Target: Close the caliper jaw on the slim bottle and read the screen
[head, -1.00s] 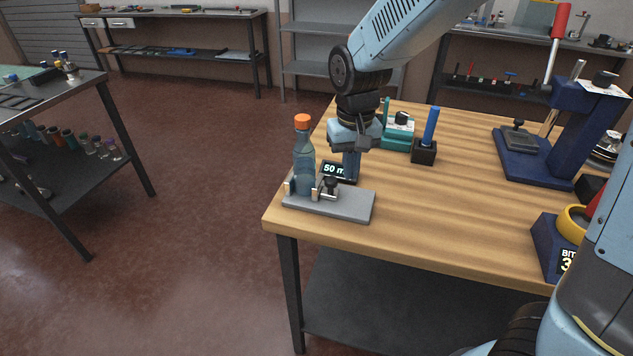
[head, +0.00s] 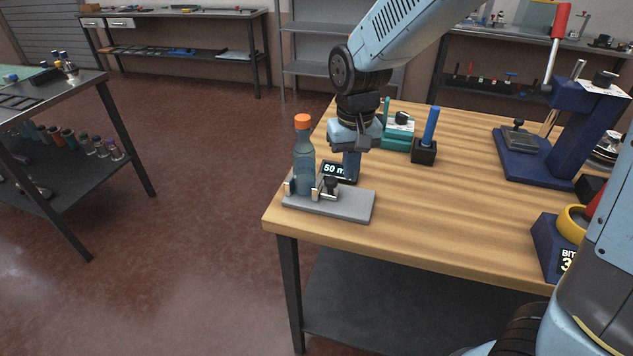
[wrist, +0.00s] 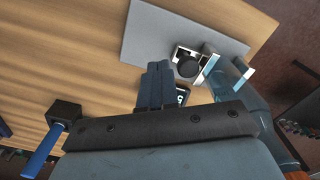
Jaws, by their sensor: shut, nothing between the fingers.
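The slim bottle (head: 303,160), blue and clear with an orange cap, stands upright at the left end of the caliper's grey base plate (head: 350,205). A fixed jaw (head: 289,187) is at its left and the sliding jaw (head: 316,190) with a dark knob (head: 330,183) is at its right. The jaw looks close against the bottle; I cannot tell whether it touches. The screen (head: 336,171) shows "50 m", the rest hidden by my gripper. My gripper (head: 350,178) is shut and empty, just right of the knob. In the wrist view, its fingers (wrist: 157,85) are together beside the knob (wrist: 188,66).
A blue press (head: 560,140) stands at the right. The bench's front middle is clear; its left edge is close to the bottle.

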